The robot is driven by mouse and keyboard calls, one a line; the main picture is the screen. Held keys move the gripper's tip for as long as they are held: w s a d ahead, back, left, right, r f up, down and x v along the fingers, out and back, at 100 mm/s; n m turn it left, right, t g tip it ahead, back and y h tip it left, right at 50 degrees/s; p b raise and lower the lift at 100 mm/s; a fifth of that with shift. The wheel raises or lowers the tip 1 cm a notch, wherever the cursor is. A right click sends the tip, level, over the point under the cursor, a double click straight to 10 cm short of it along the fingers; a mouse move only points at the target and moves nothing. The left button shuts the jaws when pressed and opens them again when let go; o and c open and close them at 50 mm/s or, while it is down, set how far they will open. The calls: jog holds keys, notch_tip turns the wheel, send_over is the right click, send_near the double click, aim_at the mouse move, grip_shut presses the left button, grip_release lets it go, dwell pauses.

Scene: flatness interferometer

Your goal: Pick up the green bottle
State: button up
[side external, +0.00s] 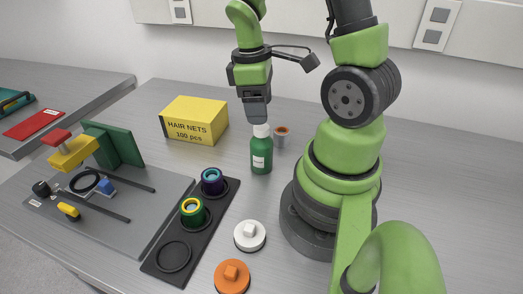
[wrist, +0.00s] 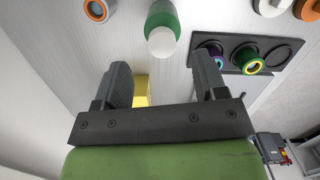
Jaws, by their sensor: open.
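The green bottle (side external: 261,156) stands upright on the metal table, with a white cap and a white label. In the wrist view the bottle (wrist: 161,18) shows at the top with its white cap facing the camera. My gripper (side external: 257,118) points down just above the bottle's cap in the side view. In the wrist view my gripper (wrist: 164,72) has its two dark fingers spread apart, with nothing held between them. The bottle lies beyond the fingertips there. The side view does not clearly show the gap between the fingers.
A yellow hair-net box (side external: 194,120) stands left of the bottle. A small grey cup with an orange rim (side external: 281,138) stands close on its right. A black tray (side external: 216,216) holds ringed pieces. White (side external: 250,236) and orange (side external: 232,277) discs lie in front.

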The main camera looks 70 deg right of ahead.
aim_at(261, 127)
jog(key=shift+s+f, duration=0.15)
jog(key=shift+f, duration=1.3)
jog(key=shift+s+f, duration=0.1)
jog(key=shift+f, duration=1.35)
grip_shut()
